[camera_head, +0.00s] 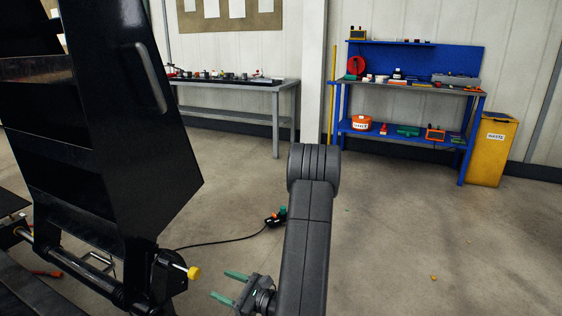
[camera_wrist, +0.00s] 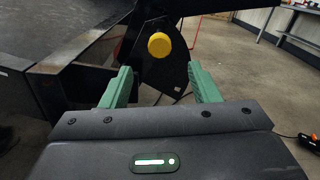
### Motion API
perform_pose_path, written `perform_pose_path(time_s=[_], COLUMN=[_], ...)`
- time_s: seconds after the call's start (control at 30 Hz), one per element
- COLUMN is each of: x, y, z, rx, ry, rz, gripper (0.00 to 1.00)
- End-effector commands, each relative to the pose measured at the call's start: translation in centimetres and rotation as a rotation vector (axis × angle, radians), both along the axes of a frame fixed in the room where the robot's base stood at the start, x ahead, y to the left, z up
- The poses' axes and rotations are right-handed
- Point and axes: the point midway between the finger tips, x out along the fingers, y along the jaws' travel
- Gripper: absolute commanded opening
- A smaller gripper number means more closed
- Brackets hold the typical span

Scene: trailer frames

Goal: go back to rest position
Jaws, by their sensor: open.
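My gripper (camera_head: 228,285) has two green fingers that stand apart, with nothing between them. In the head view it is low, near the bottom edge, just right of the black trailer frame. In the wrist view my gripper (camera_wrist: 162,88) points at the frame's hinge area. A yellow knob (camera_wrist: 159,44) shows there above and between the fingertips, beyond them. The same yellow knob (camera_head: 194,273) is left of my gripper in the head view. My arm is bent, with its elbow high in the middle of the head view.
The black trailer frame (camera_head: 150,130) fills the left. A black and orange device (camera_head: 277,217) with a cable lies on the floor behind my arm. A grey table (camera_head: 232,84), a blue workbench (camera_head: 408,141) and a yellow bin (camera_head: 490,155) stand along the wall. The right floor is mostly clear.

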Motion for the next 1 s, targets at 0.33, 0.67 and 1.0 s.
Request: perform_pose_path(time_s=[0.33,0.67,1.0], x=[2.1,4.2,5.3], y=[5.3,10.4,12.8], z=[-0.1,-0.1,0.0], rx=[-0.001,0.0,-0.001], ry=[-0.003,-0.003,-0.001], rz=[0.005,0.004,0.001], gripper=[0.56,0.56,0.56])
